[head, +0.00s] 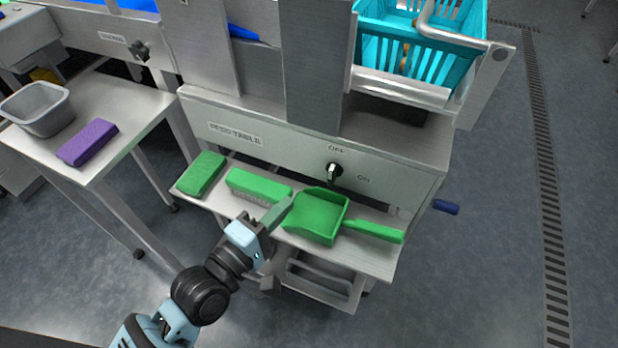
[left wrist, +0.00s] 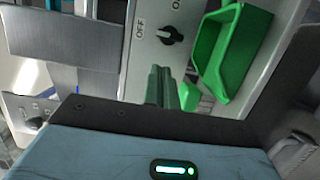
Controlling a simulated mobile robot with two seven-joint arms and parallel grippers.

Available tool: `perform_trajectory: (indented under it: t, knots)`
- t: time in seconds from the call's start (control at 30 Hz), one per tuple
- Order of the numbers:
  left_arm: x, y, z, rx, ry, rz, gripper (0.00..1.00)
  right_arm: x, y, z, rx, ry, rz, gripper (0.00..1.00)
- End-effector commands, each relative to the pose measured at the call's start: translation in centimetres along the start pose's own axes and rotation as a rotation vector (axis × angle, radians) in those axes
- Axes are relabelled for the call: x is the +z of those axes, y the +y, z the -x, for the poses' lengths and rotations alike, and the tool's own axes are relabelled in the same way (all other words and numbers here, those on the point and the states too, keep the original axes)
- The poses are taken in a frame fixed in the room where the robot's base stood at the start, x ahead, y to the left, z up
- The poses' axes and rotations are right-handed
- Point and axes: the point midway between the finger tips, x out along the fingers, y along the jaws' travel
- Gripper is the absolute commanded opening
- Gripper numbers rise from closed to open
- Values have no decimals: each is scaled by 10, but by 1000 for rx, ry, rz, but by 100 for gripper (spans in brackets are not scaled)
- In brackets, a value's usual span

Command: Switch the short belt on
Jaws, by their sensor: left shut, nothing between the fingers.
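A black rotary switch (head: 334,172) sits on the front panel of the steel table, with OFF printed above it and ON to its right. Its handle points up, roughly toward OFF. The switch also shows in the left wrist view (left wrist: 171,38), beyond the fingers. The label (head: 235,133) on this panel seems to read "FEED TABLE". Another black knob (head: 140,50) is on the machine at the upper left; its label is too small to read. My left gripper (head: 286,204) is shut and empty, in front of the shelf, below and left of the nearer switch, apart from it.
A teal basket (head: 420,50) stands above at right. A side table at left holds a grey tub (head: 40,108) and purple block (head: 88,142). The floor at right is clear.

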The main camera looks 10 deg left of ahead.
Motion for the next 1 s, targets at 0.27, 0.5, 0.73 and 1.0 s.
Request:
perform_trajectory:
  t: [0.27,0.5,0.73,1.0]
  knots:
    - [0,0,-31,2,1,-1,0,8,-1,0,-1,-14,-4,0]
    - [0,0,-72,1,0,-2,0,12,-1,-3,-1,-19,-4,0]
    - [0,-1,-95,0,0,0,0,8,0,-8,0,-10,-1,0]
    - [0,-1,-99,-1,0,-1,0,3,2,-10,2,1,1,0]
